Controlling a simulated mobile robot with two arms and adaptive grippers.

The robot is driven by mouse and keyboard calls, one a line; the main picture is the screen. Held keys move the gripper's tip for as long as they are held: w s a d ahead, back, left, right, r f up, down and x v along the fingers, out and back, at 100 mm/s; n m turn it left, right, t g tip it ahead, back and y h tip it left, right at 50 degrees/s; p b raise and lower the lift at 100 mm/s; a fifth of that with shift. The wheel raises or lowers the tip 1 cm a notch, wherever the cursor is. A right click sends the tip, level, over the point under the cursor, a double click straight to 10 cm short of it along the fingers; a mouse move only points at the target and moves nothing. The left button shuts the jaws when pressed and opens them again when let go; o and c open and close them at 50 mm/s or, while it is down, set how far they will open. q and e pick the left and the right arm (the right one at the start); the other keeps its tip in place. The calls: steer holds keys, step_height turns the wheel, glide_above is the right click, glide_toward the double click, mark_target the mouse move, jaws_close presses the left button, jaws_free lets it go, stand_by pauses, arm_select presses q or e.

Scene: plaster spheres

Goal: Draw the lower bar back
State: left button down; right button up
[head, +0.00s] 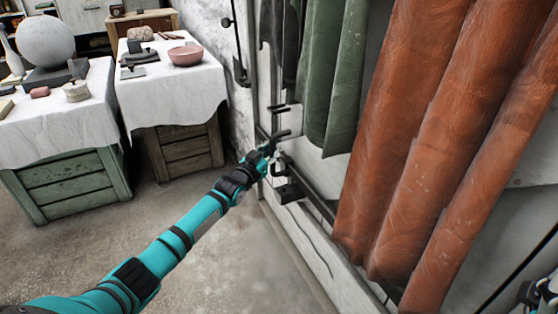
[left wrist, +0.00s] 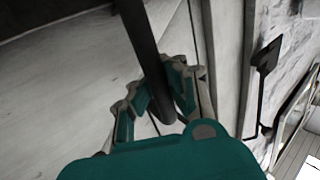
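My left gripper (head: 272,148) is at the tall cupboard or door frame beside the hanging cloths. In the left wrist view its fingers (left wrist: 158,88) lie on both sides of a dark rod and look closed on it. I take this rod (left wrist: 142,35) to be the lower bar. In the head view a short dark rod end (head: 284,134) sticks out beside the gripper, and a similar one (head: 279,108) sits just above it. The gripper hides most of the contact. A dark and teal piece of my right arm shows at the bottom right corner; its fingers are unclear.
An orange cloth (head: 405,140) and a green cloth (head: 334,80) hang close on the right. A dark metal block (head: 289,193) sits below the gripper. Two cloth-covered tables (head: 180,88) with a plaster sphere (head: 45,40) and a pink bowl (head: 186,55) stand at the left.

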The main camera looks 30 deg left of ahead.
arm_select(q)
steer(key=c, duration=2)
jaws_free()
steer(key=shift+a+f, duration=0.15)
steer(key=shift+a, duration=0.4)
steer(key=o, duration=0.8)
steer(key=shift+s+a, duration=0.2)
steer(key=shift+c, duration=0.2)
steer(key=shift+d, duration=0.25)
steer(key=s, duration=1.2)
steer(key=shift+a, duration=0.45)
